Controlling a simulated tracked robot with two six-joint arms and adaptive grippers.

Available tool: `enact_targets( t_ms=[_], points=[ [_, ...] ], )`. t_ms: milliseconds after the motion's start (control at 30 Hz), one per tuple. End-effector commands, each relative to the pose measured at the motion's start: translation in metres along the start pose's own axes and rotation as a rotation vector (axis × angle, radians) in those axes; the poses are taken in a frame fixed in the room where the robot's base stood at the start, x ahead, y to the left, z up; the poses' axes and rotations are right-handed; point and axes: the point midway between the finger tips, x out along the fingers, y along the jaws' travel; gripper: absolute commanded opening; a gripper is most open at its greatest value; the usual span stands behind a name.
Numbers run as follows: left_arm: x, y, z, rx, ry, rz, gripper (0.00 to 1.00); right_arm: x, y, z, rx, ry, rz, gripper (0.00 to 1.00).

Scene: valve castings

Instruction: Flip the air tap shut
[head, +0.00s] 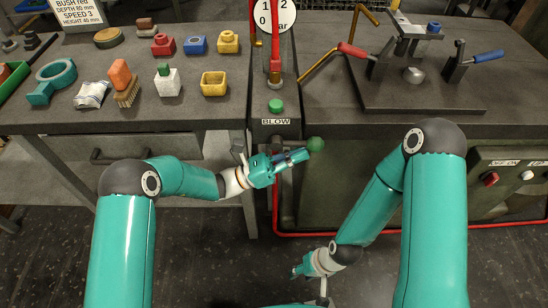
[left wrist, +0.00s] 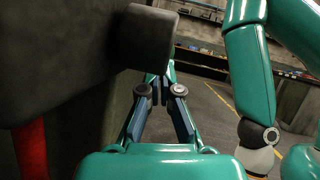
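The air tap shows as a green ball knob (head: 315,144) on the front of the bench, below and right of the BLOW label. Its body is mostly hidden behind my left gripper. My left gripper (head: 302,155) points right, with its fingertips close beside the knob; I cannot tell if they touch. In the left wrist view, its fingers (left wrist: 160,92) come together with only a thin dark gap and nothing seen between them. My right gripper (head: 297,271) hangs low over the floor, well below the tap; its finger opening is too small to make out.
A dark block (left wrist: 146,38) stands close ahead of the left fingers in the wrist view. A red hose (head: 275,205) runs down the bench front. A green button (head: 275,106) sits above the BLOW label. A clamp fixture (head: 420,92) stands on the right bench. Open floor lies below.

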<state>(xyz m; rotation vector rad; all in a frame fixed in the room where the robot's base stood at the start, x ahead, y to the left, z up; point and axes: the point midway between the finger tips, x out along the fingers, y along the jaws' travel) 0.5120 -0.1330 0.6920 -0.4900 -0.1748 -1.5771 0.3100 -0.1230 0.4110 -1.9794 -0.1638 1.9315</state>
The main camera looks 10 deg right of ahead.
Motion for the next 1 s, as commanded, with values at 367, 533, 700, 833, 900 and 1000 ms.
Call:
enact_targets(
  t_ms=[367,533,700,833,900,1000],
  points=[
    [0.003,-0.002,-0.004,-0.004,0.005,-0.011,0.0,0.001,0.0,0.0,0.0,0.0,0.0,0.4],
    [-0.004,-0.001,-0.016,-0.005,0.004,-0.009,0.0,0.01,0.004,0.0,0.0,0.0,0.0,0.4],
    [-0.022,0.0,-0.043,-0.005,0.0,-0.003,0.0,0.029,0.01,0.0,0.0,0.0,0.0,0.4],
    [-0.047,0.001,-0.044,-0.004,-0.003,0.002,0.0,0.021,0.007,0.0,0.0,0.0,0.0,0.4],
    [-0.062,0.002,-0.049,-0.004,-0.002,0.002,0.0,0.02,0.007,0.0,0.0,0.0,0.0,0.4],
    [-0.082,0.003,-0.055,-0.003,-0.002,0.001,0.0,0.02,0.007,0.0,0.0,0.0,0.0,0.4]
  ],
)
